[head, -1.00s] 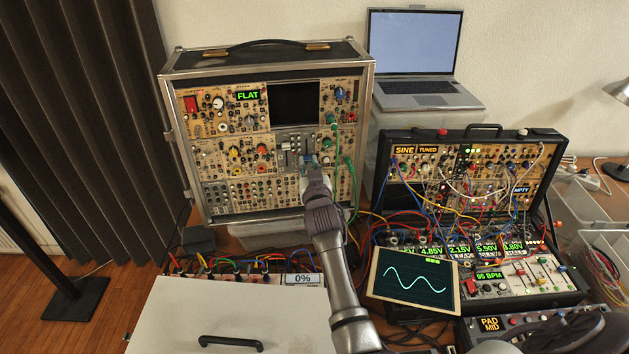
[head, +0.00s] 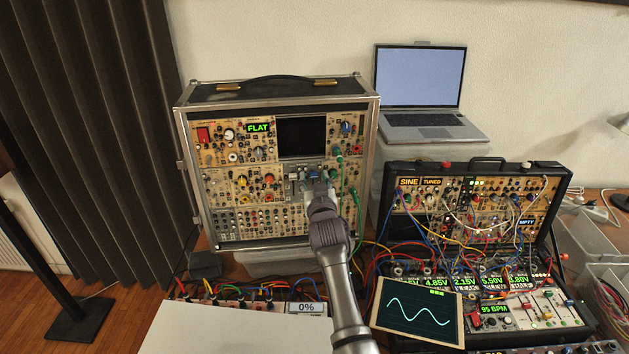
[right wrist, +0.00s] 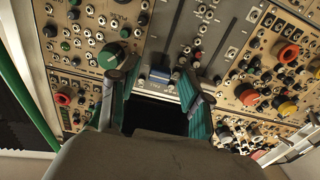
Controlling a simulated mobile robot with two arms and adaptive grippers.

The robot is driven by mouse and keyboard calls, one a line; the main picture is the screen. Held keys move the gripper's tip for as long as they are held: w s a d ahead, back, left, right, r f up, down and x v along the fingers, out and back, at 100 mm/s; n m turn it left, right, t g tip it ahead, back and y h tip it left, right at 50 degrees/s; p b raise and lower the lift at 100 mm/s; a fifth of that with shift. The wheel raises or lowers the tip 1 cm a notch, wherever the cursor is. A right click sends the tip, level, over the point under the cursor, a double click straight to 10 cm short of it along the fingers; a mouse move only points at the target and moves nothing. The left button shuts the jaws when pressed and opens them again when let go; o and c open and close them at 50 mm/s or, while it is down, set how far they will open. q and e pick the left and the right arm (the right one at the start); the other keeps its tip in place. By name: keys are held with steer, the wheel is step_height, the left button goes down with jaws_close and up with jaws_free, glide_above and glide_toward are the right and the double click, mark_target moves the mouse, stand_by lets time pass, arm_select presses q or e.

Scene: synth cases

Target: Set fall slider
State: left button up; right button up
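A grey slider panel (head: 292,181) sits in the tall wooden-faced synth case (head: 184,150), below the dark screen. The gripper is open and holds nothing. Whether a fingertip touches the panel I cannot tell. No label naming the fall slider is readable. My left gripper is not in view.
Green cables (head: 354,197) hang close to the right of the gripper. A second synth case (head: 565,195) full of patch cables stands at right, with a sine-wave screen (head: 418,310) before it. A laptop (head: 420,75) stands behind. A white lid (head: 235,332) lies in front.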

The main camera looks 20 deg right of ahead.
steer(key=shift+s, duration=0.1)
step_height(320, 180, up, 10)
stand_by(0.5)
steer(key=shift+f, duration=0.1)
stand_by(0.3)
